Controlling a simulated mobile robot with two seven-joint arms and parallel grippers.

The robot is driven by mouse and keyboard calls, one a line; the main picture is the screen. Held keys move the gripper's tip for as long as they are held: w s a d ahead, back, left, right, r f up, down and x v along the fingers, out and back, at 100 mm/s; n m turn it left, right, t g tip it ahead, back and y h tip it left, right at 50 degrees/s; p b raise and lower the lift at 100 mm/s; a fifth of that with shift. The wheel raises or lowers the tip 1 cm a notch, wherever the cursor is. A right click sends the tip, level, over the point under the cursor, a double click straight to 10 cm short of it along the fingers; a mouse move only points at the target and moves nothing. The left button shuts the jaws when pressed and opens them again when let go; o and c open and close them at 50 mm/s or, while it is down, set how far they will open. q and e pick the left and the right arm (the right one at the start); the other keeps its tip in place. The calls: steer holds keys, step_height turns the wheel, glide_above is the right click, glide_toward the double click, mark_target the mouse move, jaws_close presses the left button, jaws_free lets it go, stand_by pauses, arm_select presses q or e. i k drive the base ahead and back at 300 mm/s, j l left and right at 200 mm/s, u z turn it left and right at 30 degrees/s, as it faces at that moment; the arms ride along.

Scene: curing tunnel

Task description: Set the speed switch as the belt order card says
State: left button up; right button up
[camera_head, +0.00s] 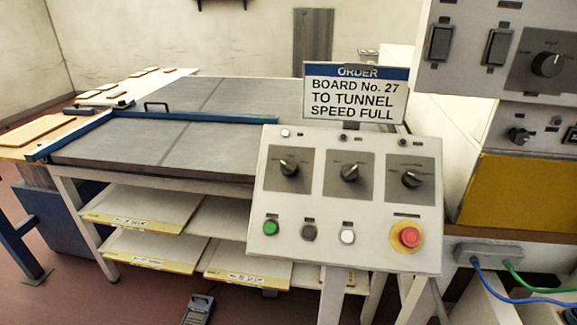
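The order card (354,99) stands above the control panel and reads "ORDER, BOARD No. 27 TO TUNNEL, SPEED FULL". The sloped white control panel (262,205) carries three black rotary switches on grey plates: a left knob (289,169), a middle knob (349,173) and a right knob (411,179). Their labels are too small to read, so I cannot tell which is the speed switch or its setting. Below them are a green button (271,228), a grey button (309,232), a white button (348,237) and a red mushroom button (409,236). Neither gripper is in view.
A grey-topped table (130,141) with a blue bar (190,116) stands behind the panel, with labelled boards on shelves below. Another cabinet (463,75) at upper right has two rocker switches and a large knob (547,65).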

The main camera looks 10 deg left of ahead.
mark_target(288, 167)
steer(key=i+j+z, duration=0.1)
steer(key=z, duration=0.3)
steer(key=j+z, duration=0.2)
steer(key=z, duration=0.25)
steer(key=j+z, duration=0.25)
steer(key=z, duration=0.15)
steer(key=j+z, duration=0.4)
steer(key=j, duration=0.9)
steer(key=k+j+z, duration=0.15)
steer(key=j, duration=0.3)
